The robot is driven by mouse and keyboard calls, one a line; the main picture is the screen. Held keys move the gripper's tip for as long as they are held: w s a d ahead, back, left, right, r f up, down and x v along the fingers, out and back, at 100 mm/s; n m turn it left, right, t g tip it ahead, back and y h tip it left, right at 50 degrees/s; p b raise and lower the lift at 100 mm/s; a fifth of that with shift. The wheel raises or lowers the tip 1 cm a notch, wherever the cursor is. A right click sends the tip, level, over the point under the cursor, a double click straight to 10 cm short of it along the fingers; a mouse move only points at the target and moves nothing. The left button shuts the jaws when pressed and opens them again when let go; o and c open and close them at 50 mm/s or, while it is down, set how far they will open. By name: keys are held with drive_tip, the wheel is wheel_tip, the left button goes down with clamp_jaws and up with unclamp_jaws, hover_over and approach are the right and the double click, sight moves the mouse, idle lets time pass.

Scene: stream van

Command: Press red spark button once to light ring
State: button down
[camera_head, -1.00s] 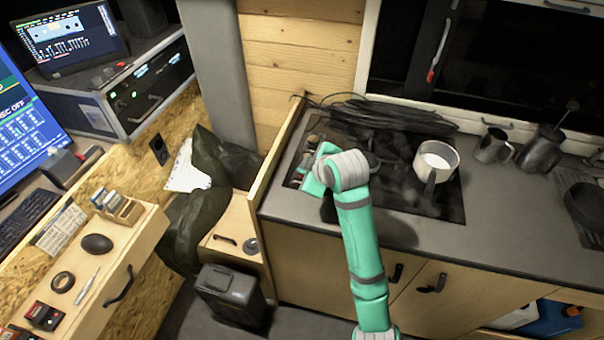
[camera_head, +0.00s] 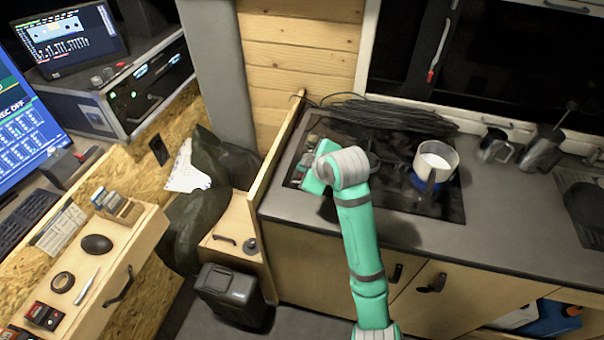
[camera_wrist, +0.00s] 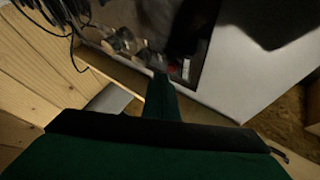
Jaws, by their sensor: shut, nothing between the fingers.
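My gripper (camera_head: 314,180) is over the left control strip of the dark cooktop (camera_head: 400,203). In the wrist view its closed fingers (camera_wrist: 160,79) end close beside the small red button (camera_wrist: 172,70); I cannot tell whether they touch it. Control knobs (camera_wrist: 124,41) sit along the strip beyond the button. In the head view the button is hidden by my gripper. A saucepan (camera_head: 449,160) with pale contents stands on the right ring, and a blue flame (camera_head: 418,183) glows beneath it.
A wooden divider (camera_head: 277,158) rises at the cooktop's left edge. Black cables (camera_head: 385,113) lie behind the cooktop. Metal jugs (camera_head: 541,150) stand to the right on the grey counter (camera_head: 500,215), whose front part is clear.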

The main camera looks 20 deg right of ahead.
drive_tip(key=shift+r, duration=0.25)
drive_tip(key=shift+r, duration=0.15)
drive_tip(key=shift+r, duration=2.35)
drive_tip(key=shift+a, duration=0.1)
drive_tip(key=shift+d, duration=0.2)
